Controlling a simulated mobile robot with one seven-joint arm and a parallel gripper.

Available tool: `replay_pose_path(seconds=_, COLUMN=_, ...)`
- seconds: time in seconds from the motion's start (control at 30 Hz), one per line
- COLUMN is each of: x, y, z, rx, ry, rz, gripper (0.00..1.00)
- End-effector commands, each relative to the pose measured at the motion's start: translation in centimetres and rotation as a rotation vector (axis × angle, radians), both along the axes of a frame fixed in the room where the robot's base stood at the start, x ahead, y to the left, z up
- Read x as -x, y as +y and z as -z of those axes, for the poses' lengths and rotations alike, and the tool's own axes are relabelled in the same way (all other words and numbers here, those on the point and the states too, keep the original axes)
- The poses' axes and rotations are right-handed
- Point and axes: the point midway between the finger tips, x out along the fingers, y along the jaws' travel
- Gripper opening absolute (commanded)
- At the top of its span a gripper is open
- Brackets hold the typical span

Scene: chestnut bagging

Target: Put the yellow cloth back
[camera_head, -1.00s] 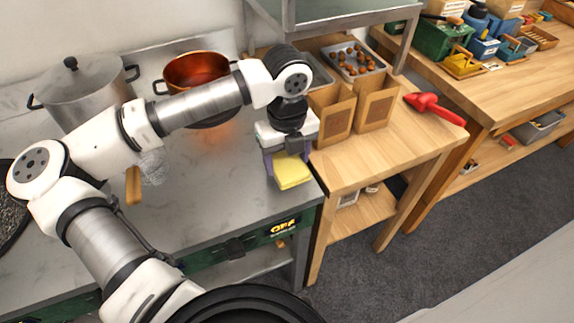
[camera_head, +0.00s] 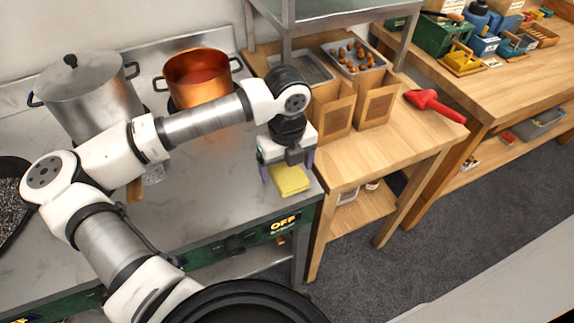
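The yellow cloth (camera_head: 290,180) is a folded pad at the right front end of the grey counter (camera_head: 225,185). It appears to lie on the counter top. My gripper (camera_head: 288,168) is just above and behind it, pointing down. Its two purple fingers are spread wide, one toward each side of the cloth, with a visible gap at the left finger. The gripper looks open. The far edge of the cloth is hidden under the gripper body.
A copper pot (camera_head: 197,78) and a lidded steel pot (camera_head: 90,98) stand at the back of the counter. Right of it, a wooden table (camera_head: 400,140) holds paper bags (camera_head: 376,103), a tray of chestnuts (camera_head: 354,68) and a red scoop (camera_head: 434,105).

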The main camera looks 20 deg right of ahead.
Motion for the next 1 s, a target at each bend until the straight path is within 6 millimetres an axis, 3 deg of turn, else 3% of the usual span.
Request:
replay_pose_path(seconds=0.37, x=-0.1, y=0.0, z=-1.1, rx=-0.001, ry=-0.004, rz=-0.001, gripper=0.85)
replay_pose_path(seconds=0.8, x=-0.1, y=0.0, z=-10.1, rx=-0.001, ry=-0.004, rz=-0.001, gripper=0.85)
replay_pose_path(seconds=1.0, x=0.0, y=0.0, z=-12.1, rx=-0.001, ry=-0.001, rz=-0.001, gripper=0.85)
